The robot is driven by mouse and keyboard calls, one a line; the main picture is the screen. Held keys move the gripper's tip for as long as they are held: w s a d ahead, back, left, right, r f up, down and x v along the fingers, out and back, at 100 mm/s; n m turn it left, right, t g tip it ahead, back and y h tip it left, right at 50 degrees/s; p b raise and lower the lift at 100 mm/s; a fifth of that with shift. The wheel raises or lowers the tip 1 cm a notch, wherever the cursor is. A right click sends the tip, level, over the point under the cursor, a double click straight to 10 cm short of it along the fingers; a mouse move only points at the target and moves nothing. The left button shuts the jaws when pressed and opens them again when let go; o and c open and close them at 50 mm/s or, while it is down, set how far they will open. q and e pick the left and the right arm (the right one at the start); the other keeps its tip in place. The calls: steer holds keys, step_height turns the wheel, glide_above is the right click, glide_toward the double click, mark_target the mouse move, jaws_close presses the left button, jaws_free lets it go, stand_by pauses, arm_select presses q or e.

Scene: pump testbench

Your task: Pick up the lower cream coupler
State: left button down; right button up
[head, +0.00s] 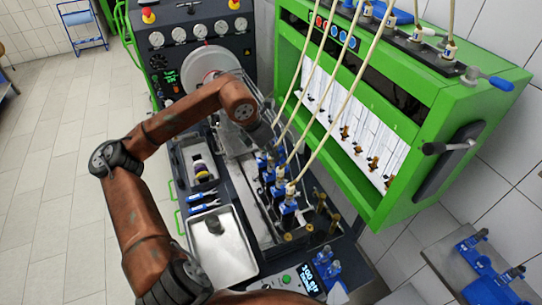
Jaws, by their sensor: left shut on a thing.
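Several cream hoses run down from the top of the green test cabinet (396,92) to a row of blue injectors. Cream couplers sit at the hose ends, the nearest one (290,190) on the front injector (288,208). My left gripper (268,143) is at the far end of this row, beside the hoses, pointing down and right. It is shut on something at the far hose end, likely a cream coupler. The dark gripper body hides its fingertips and the thing held. My right gripper is not in view.
A metal tray (222,250) and blue-handled tools (203,201) lie left of the injector row. A gauge panel (200,35) stands behind my arm. The green cabinet closes off the right side. Open tiled floor lies to the left.

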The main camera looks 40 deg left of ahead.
arm_select(q)
steer(key=shift+r, duration=0.4)
steer(key=s+a+r+b, duration=0.2)
steer(key=s+r+b, duration=0.1)
steer(key=s+r, duration=0.2)
steer(key=s+a+r+b, duration=0.3)
steer(key=s+r, duration=0.3)
steer(key=s, duration=0.2)
steer(key=shift+a+b, duration=0.3)
steer(key=shift+b, duration=0.2)
steer(key=shift+f, duration=0.15)
